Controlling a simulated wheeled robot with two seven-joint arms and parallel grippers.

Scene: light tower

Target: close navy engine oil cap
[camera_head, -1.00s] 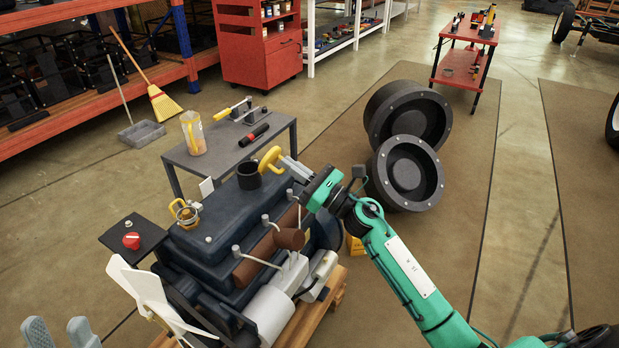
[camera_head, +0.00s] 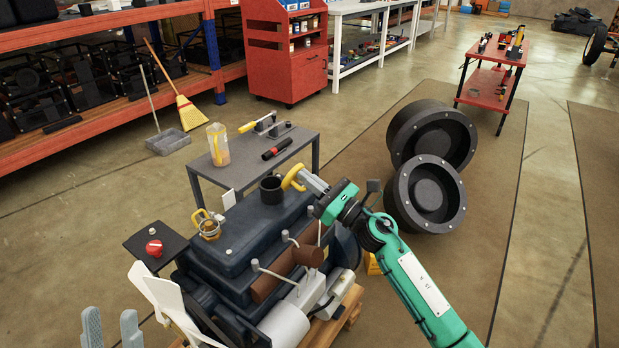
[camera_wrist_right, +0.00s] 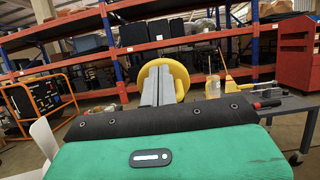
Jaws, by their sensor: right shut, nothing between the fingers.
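The navy engine (camera_head: 232,240) sits on a wooden pallet in the head view. A black round oil filler neck (camera_head: 270,192) rises from its top. The yellow oil cap (camera_head: 291,177) stands tilted up at the neck's right rim, with the neck's mouth uncovered. My right gripper (camera_head: 301,178) is shut and empty at the cap; contact cannot be told. In the right wrist view, its grey fingers (camera_wrist_right: 158,86) lie together in front of the yellow cap (camera_wrist_right: 180,73). My left gripper (camera_head: 111,326) is open and empty at the bottom left, apart from the engine.
A grey table (camera_head: 240,166) behind the engine holds a jug (camera_head: 218,146), a torch (camera_head: 277,149) and tools. A small dark stand (camera_head: 140,241) with a red knob is left of the engine. Large dark wheel drums (camera_head: 430,192) stand right. Open floor lies beyond my right arm.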

